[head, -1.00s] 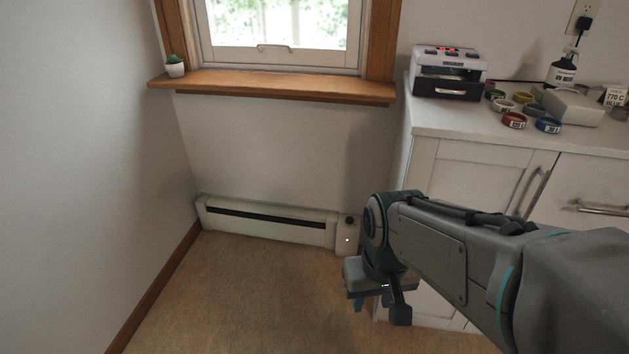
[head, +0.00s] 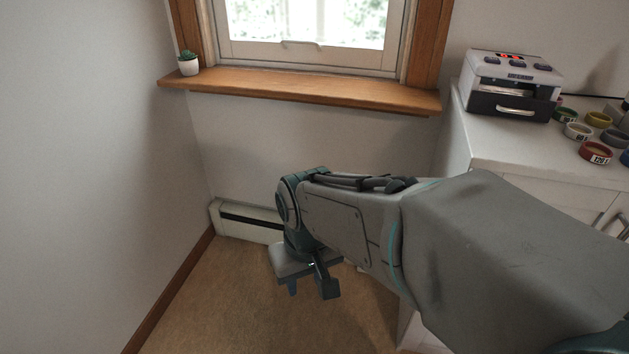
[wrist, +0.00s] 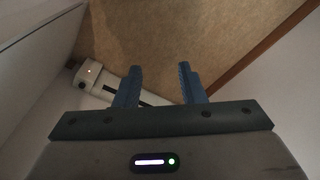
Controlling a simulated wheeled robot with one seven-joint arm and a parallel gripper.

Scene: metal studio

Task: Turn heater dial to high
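The heater (head: 247,223) is a long, low white baseboard unit with a dark slot, along the wall under the window. In the head view my arm hides its right end, where the dial would be. In the wrist view the heater (wrist: 97,80) lies at the left, with a small orange light and a dark round dial (wrist: 71,64) at its end. My gripper (head: 292,287) is in front of the heater, above the floor, pointing down. In the wrist view its two blue fingers (wrist: 158,88) are apart with nothing between them. The dial's setting is too small to read.
A wooden window sill (head: 300,92) with a small potted plant (head: 188,63) is above the heater. A white cabinet (head: 490,150) at the right carries a small machine (head: 513,86) and several coloured rolls. The tan floor (head: 200,300) at the left is clear.

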